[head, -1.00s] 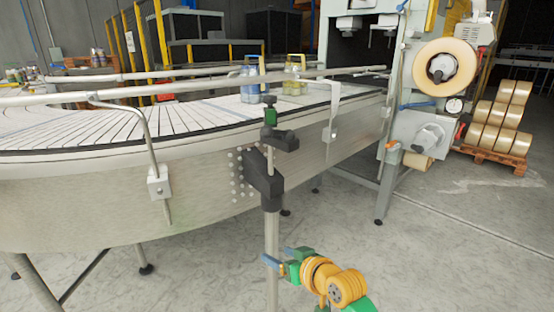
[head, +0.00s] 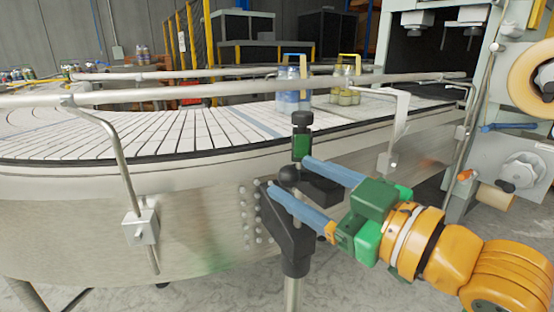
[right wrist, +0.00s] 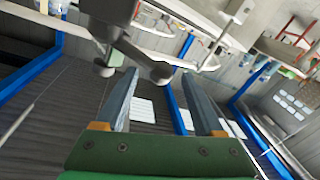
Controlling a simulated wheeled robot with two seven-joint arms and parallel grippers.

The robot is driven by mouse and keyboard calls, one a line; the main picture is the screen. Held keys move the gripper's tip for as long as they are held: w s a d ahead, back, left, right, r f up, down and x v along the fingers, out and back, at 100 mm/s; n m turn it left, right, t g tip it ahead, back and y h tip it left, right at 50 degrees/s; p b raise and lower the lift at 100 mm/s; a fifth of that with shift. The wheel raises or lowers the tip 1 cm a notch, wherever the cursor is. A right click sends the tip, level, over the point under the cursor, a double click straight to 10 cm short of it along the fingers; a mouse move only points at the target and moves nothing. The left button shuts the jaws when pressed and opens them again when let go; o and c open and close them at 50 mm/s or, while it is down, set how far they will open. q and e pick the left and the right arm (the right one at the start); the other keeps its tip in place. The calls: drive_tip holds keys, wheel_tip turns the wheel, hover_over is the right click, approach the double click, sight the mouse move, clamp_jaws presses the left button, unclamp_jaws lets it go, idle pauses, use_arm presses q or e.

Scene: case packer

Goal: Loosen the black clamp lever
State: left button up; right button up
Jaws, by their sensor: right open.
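A black clamp (head: 322,188) sits on an upright post beside the conveyor, above a larger black bracket (head: 284,228). A round black end, which looks like the clamp lever (head: 289,173), points toward the left of the clamp. My right gripper (head: 290,177) is open, with one blue finger above and one below this end. In the right wrist view, a dark arm with a rounded end (right wrist: 160,72) shows between the tips of my right gripper (right wrist: 158,76). I cannot tell whether the fingers touch it. My left gripper is not in view.
A green sensor body (head: 301,147) with a black cap stands just above the clamp. The curved conveyor's side wall (head: 200,215) is close behind, with a guide rail (head: 220,90) along it. Blue and yellowish bottle packs (head: 291,98) stand on the belt. A tape machine (head: 515,150) is at right.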

drive_tip(key=p+x, duration=0.1)
drive_tip(key=x, duration=0.4)
drive_tip(key=shift+w+a+r, duration=0.1)
drive_tip(key=shift+a, duration=0.15)
drive_tip(key=shift+w+a, duration=0.15)
drive_tip(key=shift+w, duration=0.05)
drive_tip(key=c, duration=1)
clamp_jaws()
drive_tip(key=shift+f, duration=0.25)
